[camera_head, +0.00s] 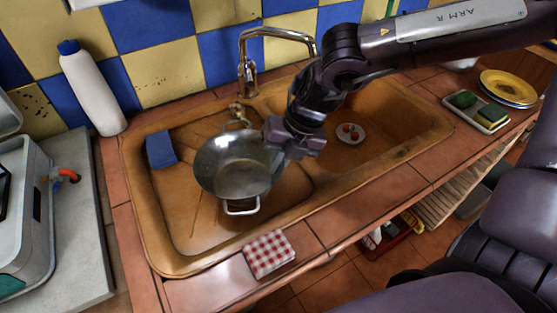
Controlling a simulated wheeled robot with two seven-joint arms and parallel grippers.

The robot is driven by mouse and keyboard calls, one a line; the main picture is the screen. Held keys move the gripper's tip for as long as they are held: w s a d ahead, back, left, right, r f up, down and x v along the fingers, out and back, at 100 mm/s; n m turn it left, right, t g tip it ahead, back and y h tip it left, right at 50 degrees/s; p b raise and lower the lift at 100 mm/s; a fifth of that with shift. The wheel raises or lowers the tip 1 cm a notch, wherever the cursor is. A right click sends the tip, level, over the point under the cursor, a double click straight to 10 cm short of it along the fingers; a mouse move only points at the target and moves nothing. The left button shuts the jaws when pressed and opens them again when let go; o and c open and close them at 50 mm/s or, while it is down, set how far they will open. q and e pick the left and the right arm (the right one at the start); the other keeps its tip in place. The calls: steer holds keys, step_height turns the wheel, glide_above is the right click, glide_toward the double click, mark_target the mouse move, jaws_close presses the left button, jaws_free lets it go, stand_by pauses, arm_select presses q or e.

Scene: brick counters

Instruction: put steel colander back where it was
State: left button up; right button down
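The steel colander (236,178) is a round, shiny bowl with two loop handles. It is over the left part of the brown sink (185,225), below the faucet; one handle points to the front and the other to the back. I cannot tell whether it rests on the sink or is held just above it. My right gripper (283,143) is at the colander's right rim, its fingers overlapping or touching the edge. Whether the fingers are closed on the rim is not clear. My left gripper is out of view.
A faucet (247,75) rises behind the colander. A blue sponge (160,149) lies in the sink at left, and a small plate (351,134) in the right basin. A white bottle (92,90) stands behind left. A checkered cloth (268,254) lies on the front edge.

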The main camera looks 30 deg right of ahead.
steer(key=c, duration=1.7)
jaws_free()
steer(key=shift+r, duration=0.15)
steer(key=shift+d+r, duration=0.15)
steer(key=shift+r, duration=0.15)
steer(key=v, duration=1.1)
steer(key=shift+s+r, duration=0.1)
